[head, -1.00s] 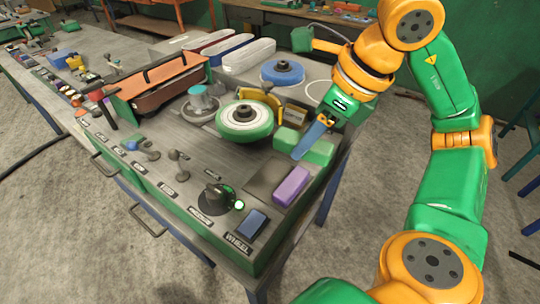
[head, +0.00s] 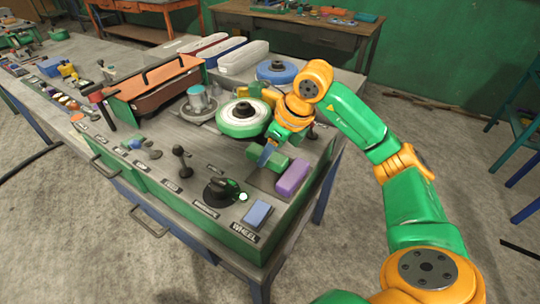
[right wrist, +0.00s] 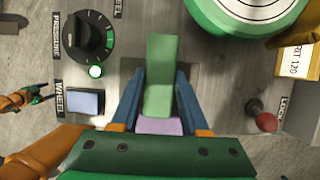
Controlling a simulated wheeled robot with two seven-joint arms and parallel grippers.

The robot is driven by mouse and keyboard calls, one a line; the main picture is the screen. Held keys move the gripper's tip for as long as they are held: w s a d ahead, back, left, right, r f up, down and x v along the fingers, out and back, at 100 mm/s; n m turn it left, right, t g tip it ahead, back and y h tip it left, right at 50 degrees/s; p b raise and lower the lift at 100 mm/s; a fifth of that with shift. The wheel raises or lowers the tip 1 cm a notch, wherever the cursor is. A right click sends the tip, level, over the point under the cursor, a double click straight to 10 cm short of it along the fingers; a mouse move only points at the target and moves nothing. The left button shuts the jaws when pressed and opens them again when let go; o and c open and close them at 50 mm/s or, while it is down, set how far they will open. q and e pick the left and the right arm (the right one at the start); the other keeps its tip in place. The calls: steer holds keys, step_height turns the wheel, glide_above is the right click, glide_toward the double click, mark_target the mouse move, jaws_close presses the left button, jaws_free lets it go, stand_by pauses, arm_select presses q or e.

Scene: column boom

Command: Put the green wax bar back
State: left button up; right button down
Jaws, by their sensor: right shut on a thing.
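The green wax bar (right wrist: 160,75) is between the two blue fingers of my right gripper (right wrist: 159,98) in the right wrist view. The gripper is shut on it. In the head view my right gripper (head: 266,156) is low over the right end of the bench, beside the green bar (head: 278,160). The purple bar (head: 293,178) lies just to its right; part of it (right wrist: 160,126) shows between the fingers. A dark patch (head: 264,181) lies beside the bars. I cannot tell whether the green bar touches it. A small orange-and-green part (right wrist: 22,98), possibly my left gripper, is at the left edge.
The green-rimmed wheel (head: 243,118) stands close behind my right gripper. The pressure knob (head: 222,190) and blue wheel button (head: 257,214) are in front. A red-tipped lever (right wrist: 262,118) is to the right in the right wrist view.

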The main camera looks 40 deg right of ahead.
step_height(320, 180, down, 2)
steer(key=shift+d+f, duration=0.1)
steer(key=shift+c, duration=2.1)
jaws_free()
steer(key=shift+r, duration=0.45)
steer(key=v, duration=1.1)
steer(key=shift+s+r+p, duration=0.2)
steer(key=shift+p, duration=0.25)
